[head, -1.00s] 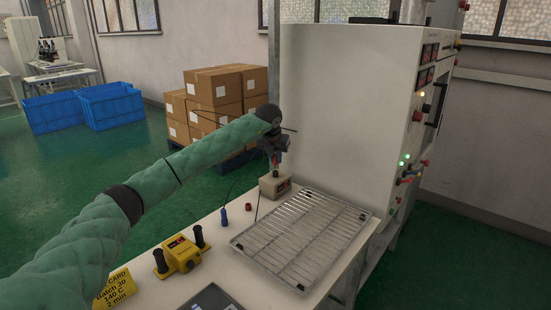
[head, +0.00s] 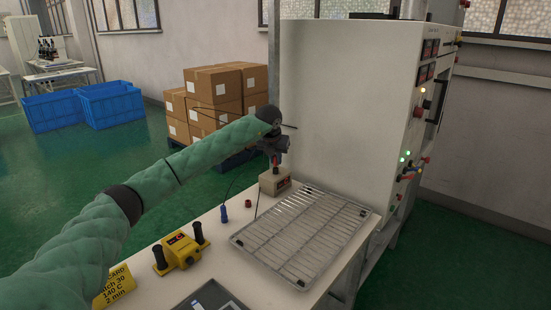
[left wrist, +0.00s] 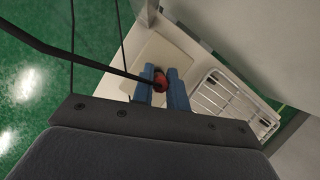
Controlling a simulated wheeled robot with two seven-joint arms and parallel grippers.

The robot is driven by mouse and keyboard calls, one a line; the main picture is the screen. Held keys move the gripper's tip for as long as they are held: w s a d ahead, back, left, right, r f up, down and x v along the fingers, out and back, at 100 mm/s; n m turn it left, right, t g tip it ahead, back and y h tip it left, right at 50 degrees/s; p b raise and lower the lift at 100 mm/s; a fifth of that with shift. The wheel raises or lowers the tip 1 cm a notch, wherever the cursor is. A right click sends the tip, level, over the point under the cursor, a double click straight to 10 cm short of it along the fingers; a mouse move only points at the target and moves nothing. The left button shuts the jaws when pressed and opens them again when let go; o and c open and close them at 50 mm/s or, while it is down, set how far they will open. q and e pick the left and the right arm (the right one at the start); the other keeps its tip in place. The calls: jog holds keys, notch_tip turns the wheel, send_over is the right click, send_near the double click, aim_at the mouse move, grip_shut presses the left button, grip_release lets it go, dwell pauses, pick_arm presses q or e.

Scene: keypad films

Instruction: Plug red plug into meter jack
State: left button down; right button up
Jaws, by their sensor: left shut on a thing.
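My left gripper (head: 276,160) is shut on the red plug, just above the small beige meter box (head: 275,185) at the far end of the white bench. In the left wrist view the red plug (left wrist: 160,82) sits between the blue fingertips, with a black cable running off to the upper left. The beige box top (left wrist: 158,52) lies beneath it. The jack is hidden by the plug and fingers, and I cannot tell whether the plug tip touches the box. My right gripper is not in view.
A blue plug (head: 223,214) and a small red part (head: 248,204) stand on the bench (head: 225,262). A wire rack (head: 300,240) lies to the right. A yellow device with black posts (head: 180,253) is nearer. A tall white cabinet (head: 345,110) rises behind the rack.

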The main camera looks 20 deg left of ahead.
aim_at(275, 157)
pick_arm(q)
jog(key=shift+f+b, duration=0.3)
jog(key=shift+f, duration=0.3)
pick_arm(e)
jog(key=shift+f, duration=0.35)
pick_arm(q)
jog(key=c, duration=1.3)
grip_release()
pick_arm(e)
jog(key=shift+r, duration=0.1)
pick_arm(q)
jog(key=b+v, duration=0.1)
jog(key=v, duration=0.5)
jog(key=shift+s+r, duration=0.1)
jog(key=shift+r, duration=0.1)
jog(key=shift+s+r, duration=0.3)
jog(key=shift+r, duration=0.3)
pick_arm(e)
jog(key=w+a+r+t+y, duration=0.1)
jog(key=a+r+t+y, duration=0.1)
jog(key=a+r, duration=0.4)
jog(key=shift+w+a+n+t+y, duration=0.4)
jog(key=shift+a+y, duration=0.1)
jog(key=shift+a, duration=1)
pick_arm(q)
jog(key=shift+r, duration=0.1)
